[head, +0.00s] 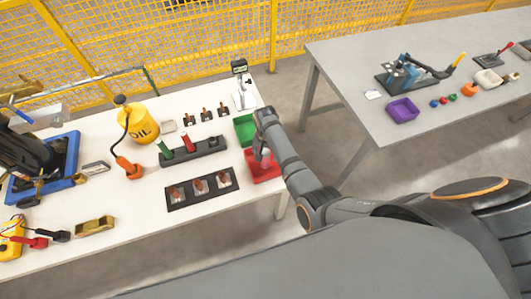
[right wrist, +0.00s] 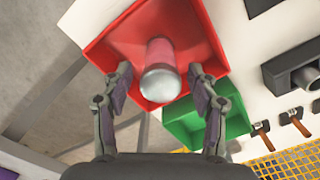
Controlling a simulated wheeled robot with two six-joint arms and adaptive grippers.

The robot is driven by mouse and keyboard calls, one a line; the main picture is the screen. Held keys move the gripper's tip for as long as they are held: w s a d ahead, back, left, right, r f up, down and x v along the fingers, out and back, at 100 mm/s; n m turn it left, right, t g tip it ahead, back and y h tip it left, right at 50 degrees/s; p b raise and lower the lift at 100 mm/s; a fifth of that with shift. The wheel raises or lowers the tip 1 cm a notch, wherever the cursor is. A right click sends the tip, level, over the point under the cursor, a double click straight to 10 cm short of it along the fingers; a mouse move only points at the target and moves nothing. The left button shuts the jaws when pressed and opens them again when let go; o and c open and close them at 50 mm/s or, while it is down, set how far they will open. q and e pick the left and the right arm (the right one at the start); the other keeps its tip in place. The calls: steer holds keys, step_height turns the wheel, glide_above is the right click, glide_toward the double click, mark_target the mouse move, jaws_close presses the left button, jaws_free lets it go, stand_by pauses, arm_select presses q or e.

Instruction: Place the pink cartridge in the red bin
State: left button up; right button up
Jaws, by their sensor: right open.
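The red bin (head: 270,170) stands at the right end of the white table. In the right wrist view the red bin (right wrist: 200,35) fills the top middle. The pink cartridge (right wrist: 160,55), with a silvery end, is seen end-on over the bin floor. I cannot tell whether it rests on the floor or is just above it. My right gripper (head: 262,150) is over the bin. In the right wrist view its fingers (right wrist: 160,78) are spread, one on each side of the cartridge's silvery end, with gaps. My left gripper is not in view.
A green bin (head: 244,128) adjoins the red bin. A dark rack (head: 205,151) holding green and red cartridges stands to its left, above a dark tray (head: 200,188). A yellow oil can (head: 140,125) is farther left. A grey table (head: 350,60) stands across a gap.

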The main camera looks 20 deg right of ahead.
step_height(320, 180, up, 10)
steer(key=p, duration=1)
steer(key=shift+r+p, duration=0.15)
steer(key=shift+p, duration=0.25)
steer(key=shift+r+b, duration=0.45)
steer(key=shift+r, duration=0.45)
steer(key=shift+s+d, duration=0.1)
steer(key=shift+d, duration=0.05)
